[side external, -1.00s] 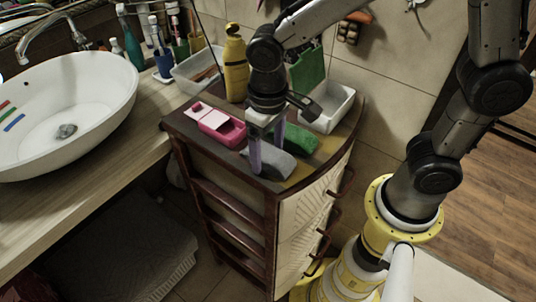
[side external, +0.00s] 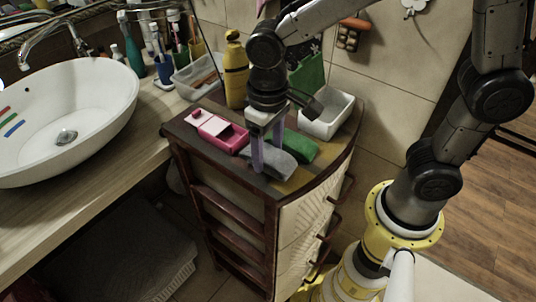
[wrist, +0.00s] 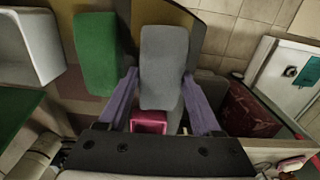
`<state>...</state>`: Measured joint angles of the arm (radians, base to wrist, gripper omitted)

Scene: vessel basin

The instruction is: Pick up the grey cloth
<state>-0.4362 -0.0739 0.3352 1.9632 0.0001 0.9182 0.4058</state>
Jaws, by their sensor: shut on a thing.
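The grey cloth (side external: 279,168) is a folded, oblong piece at the front of the cabinet top. It also shows in the wrist view (wrist: 164,62), lengthwise between the two purple fingers. My gripper (side external: 264,158) points down at the cloth and is shut on it; in the wrist view its fingers (wrist: 163,100) stand on either side of the cloth's near part. The cloth is at or just over the cabinet top; I cannot tell if there is a gap beneath it. The fingers hide part of it in the side view.
A green cloth (side external: 301,147) lies close beside the grey one. A pink box (side external: 222,134), a yellow bottle (side external: 236,75) and a white bin (side external: 328,113) also stand on the cabinet top (side external: 184,131). The white basin (side external: 105,90) is at left.

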